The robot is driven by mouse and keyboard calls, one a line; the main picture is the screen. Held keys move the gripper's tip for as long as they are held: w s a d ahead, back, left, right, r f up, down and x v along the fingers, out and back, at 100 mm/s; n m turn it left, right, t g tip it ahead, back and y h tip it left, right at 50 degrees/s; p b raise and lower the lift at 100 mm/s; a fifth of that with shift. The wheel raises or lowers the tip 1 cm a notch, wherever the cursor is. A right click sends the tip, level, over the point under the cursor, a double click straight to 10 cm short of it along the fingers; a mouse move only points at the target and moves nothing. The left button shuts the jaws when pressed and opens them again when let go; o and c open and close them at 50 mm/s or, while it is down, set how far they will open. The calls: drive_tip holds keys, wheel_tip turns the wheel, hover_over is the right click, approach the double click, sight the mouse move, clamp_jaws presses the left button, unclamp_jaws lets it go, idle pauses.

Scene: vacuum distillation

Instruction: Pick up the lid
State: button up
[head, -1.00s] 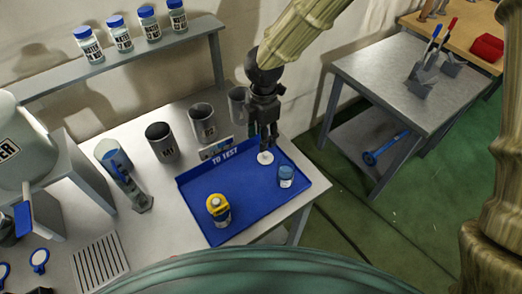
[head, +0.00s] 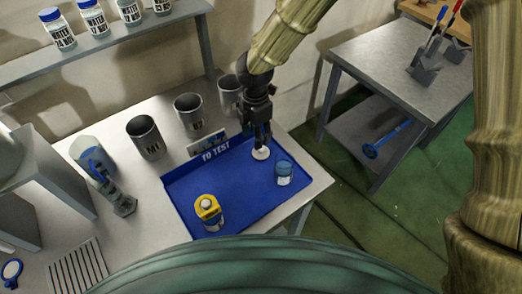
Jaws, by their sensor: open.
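A small white round lid (head: 261,153) lies on the blue tray (head: 235,221), near its back right part. My gripper (head: 260,143) points down right over the lid, with its fingertips at or just above it. Its fingers are open; whether they touch the lid cannot be told from this view. A small jar with a blue band (head: 284,173) stands on the tray to the right of the lid. A yellow-topped jar (head: 209,212) stands on the tray at the front left.
Several grey metal cups (head: 146,138) stand behind the tray. A clear blue-tinted vessel (head: 93,156) and a grey stand (head: 123,204) are to the left. Labelled jars (head: 93,17) line the shelf above. A metal side table (head: 400,55) stands at the right.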

sight(261, 151)
drive_tip(key=shift+f, duration=0.9)
drive_tip(key=f+p, duration=0.1)
drive_tip(key=f, duration=0.1)
drive_tip(key=d+f+p, duration=0.1)
drive_tip(key=shift+w+d+f, duration=0.2)
drive_tip(key=shift+f, duration=0.9)
clamp_jaws()
